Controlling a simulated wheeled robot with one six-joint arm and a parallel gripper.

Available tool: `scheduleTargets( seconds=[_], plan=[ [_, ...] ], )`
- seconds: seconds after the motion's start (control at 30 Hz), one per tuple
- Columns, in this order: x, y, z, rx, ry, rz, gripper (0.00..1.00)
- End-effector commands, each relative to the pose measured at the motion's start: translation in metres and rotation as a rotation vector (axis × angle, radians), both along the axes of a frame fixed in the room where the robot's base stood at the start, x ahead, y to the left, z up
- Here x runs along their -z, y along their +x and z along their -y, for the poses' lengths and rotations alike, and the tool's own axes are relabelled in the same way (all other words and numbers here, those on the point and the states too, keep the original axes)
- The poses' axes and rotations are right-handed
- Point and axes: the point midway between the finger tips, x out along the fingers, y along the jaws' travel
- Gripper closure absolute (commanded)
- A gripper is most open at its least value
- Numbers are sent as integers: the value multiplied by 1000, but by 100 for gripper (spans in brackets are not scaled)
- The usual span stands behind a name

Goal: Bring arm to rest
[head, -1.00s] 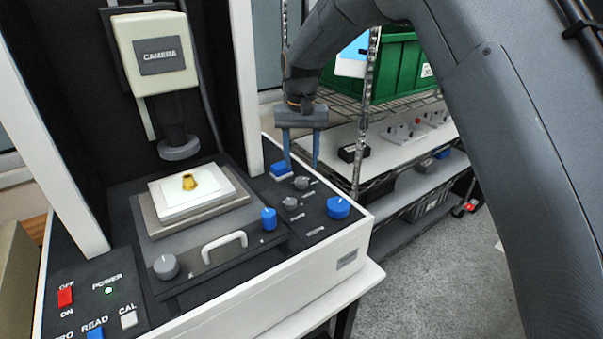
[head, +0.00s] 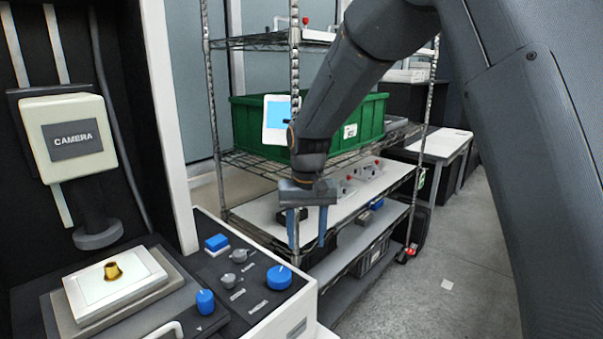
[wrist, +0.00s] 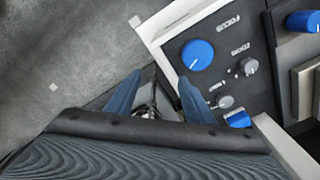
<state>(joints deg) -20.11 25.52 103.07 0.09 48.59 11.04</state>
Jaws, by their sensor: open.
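My gripper (head: 307,228) points down in the head view, to the right of the measuring machine's control panel and in front of the wire shelf. Its two blue fingers are apart with nothing between them. The wrist view shows the same open fingers (wrist: 155,95) above the floor beside the machine's panel (wrist: 217,30). My arm reaches down from the upper right of the head view.
The machine's camera head (head: 72,138) is above a white plate (head: 115,288) with a brass part (head: 113,271). A blue knob (head: 279,277) is left of my gripper. The wire shelf holds a green bin (head: 255,122).

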Motion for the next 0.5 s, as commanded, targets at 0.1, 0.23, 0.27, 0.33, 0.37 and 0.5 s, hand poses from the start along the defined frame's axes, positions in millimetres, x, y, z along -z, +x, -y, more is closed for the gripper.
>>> scheduleTargets(
  seconds=[0.1,0.23,0.27,0.33,0.37,0.5],
  plan=[
    [6,-40,67,47,3,17,52],
    [18,-93,126,91,3,39,52],
    [21,-106,137,99,4,44,52],
    [28,-135,160,119,2,53,52],
    [30,-147,167,125,2,56,52],
    [41,-189,191,149,-1,69,52]
  ],
)
